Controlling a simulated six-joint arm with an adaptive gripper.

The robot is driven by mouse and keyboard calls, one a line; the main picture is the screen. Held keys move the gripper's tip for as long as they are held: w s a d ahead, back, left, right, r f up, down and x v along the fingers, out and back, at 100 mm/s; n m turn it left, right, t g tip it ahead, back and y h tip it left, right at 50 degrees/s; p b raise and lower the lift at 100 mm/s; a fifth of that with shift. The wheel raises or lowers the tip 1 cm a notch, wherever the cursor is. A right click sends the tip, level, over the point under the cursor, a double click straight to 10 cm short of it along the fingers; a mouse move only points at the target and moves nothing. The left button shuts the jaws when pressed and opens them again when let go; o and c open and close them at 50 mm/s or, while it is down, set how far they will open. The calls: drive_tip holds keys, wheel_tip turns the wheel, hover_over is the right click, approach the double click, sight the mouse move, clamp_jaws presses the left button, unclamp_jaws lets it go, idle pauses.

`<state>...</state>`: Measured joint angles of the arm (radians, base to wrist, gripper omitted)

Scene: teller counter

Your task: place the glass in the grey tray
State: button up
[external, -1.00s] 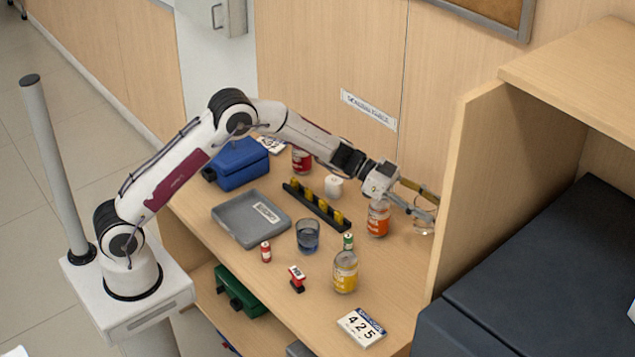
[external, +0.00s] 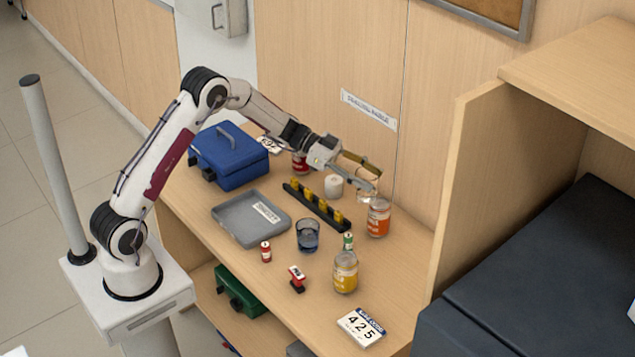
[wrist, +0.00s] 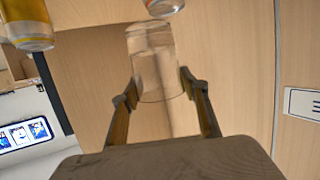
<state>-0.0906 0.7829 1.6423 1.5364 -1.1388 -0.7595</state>
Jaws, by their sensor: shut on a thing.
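My gripper (external: 368,180) is shut on a clear glass (external: 367,189), held in the air above the back of the counter, to the upper left of the orange-labelled jar. In the wrist view the glass (wrist: 155,65) sits between the two fingertips (wrist: 160,88) and is see-through. The grey tray (external: 232,224) lies on the counter at the left front, with a white label on its floor. The tray is to the left of my gripper and apart from it. A blue tinted glass (external: 307,236) stands on the counter just right of the tray.
A black rack with yellow pieces (external: 316,206) lies between the gripper and tray. Nearby stand an orange-labelled jar (external: 378,218), a yellow bottle (external: 345,272), a white roll (external: 333,186), a red can (external: 265,251), a red stamp (external: 297,279) and a blue box (external: 230,158).

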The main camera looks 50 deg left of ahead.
drive_tip(key=s+a, duration=0.4)
drive_tip(key=a, duration=0.4)
drive_tip(key=s+a, duration=0.4)
drive_tip(key=a, duration=0.3)
drive_tip(key=r, duration=0.1)
hover_over(250, 222)
drive_tip(key=shift+f, duration=2.3)
wheel_tip(250, 222, down, 6)
drive_tip(key=shift+f, duration=0.15)
drive_tip(key=shift+f, duration=1.85)
drive_tip(key=shift+f, duration=0.1)
